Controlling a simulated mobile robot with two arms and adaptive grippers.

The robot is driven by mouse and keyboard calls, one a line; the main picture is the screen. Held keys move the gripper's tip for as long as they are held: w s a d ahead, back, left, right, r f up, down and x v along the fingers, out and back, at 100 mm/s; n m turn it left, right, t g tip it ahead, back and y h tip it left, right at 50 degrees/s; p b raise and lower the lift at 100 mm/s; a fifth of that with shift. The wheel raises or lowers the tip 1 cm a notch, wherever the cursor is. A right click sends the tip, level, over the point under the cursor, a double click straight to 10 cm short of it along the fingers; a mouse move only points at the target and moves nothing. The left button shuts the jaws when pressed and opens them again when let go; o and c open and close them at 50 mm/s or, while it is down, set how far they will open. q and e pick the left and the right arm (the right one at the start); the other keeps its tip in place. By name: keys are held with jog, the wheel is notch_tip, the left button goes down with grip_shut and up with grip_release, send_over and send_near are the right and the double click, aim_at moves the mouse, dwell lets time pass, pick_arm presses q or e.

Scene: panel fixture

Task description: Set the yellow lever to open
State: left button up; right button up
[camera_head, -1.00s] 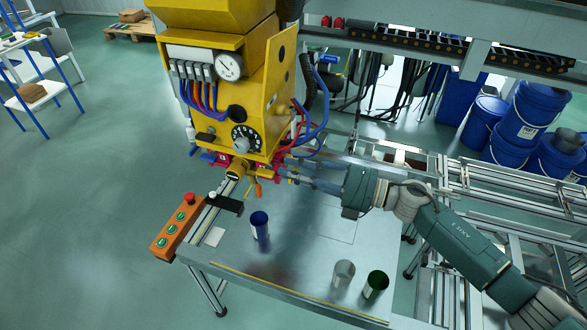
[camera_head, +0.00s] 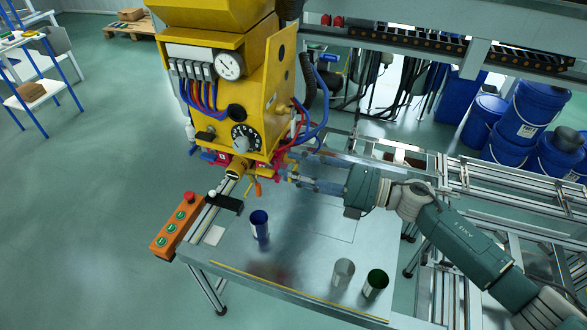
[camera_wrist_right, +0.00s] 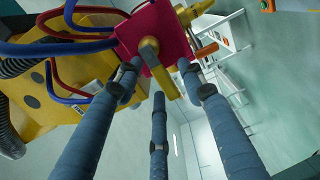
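The yellow lever (camera_wrist_right: 159,67) sticks out from a magenta-red block (camera_wrist_right: 150,40) in the right wrist view. My right gripper (camera_wrist_right: 158,85) has its fingers spread apart around the lever's outer end. I cannot tell whether any finger touches it. In the head view the right gripper (camera_head: 288,170) reaches in from the right to the red parts at the yellow machine's lower side. Small yellow handles (camera_head: 252,188) hang under the machine there. Which of them is the lever is hard to tell in that view. My left gripper is not in view.
The yellow machine (camera_head: 212,105) stands behind a metal table (camera_head: 300,262). A blue cup (camera_head: 260,224), a grey cup (camera_head: 343,273) and a green cup (camera_head: 376,283) stand on the table. An orange button box (camera_head: 174,226) is at its left edge. Hoses (camera_head: 318,105) hang beside the machine.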

jog(key=v, duration=1.1)
jog(key=shift+d, duration=0.25)
jog(key=shift+a, duration=0.1)
